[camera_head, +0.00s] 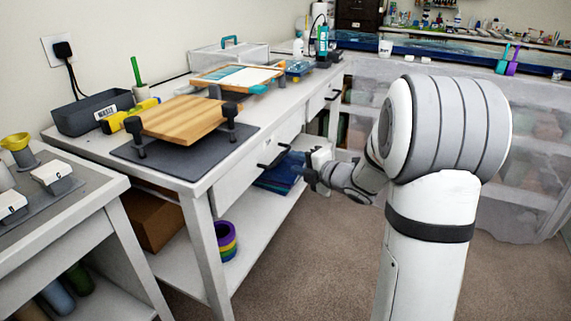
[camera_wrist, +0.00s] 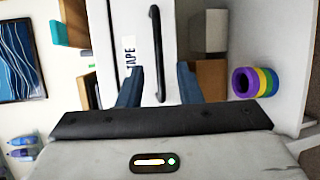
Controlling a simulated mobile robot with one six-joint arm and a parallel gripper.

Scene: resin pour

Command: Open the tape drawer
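The tape drawer (camera_wrist: 140,30) has a white front with a "TAPE" label (camera_wrist: 130,55) and a black bar handle (camera_wrist: 156,50) in the wrist view. In the head view, a white drawer front (camera_head: 236,181) with a black handle (camera_head: 272,156) sits under the workbench top and looks closed. My gripper (camera_wrist: 158,84) is open, its two blue-grey fingers on either side of the handle in the picture, with gaps to it. In the head view my gripper (camera_head: 311,178) is in front of the bench, apart from that handle. Whether the fingertips reach the handle's depth cannot be told.
The workbench (camera_head: 203,178) carries a wooden board (camera_head: 182,118) on clamps. Its lower shelf holds tape rolls (camera_head: 226,240) and a brown box (camera_head: 152,218). Another drawer handle (camera_head: 332,95) is farther back. The carpet (camera_head: 310,265) before the bench is clear.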

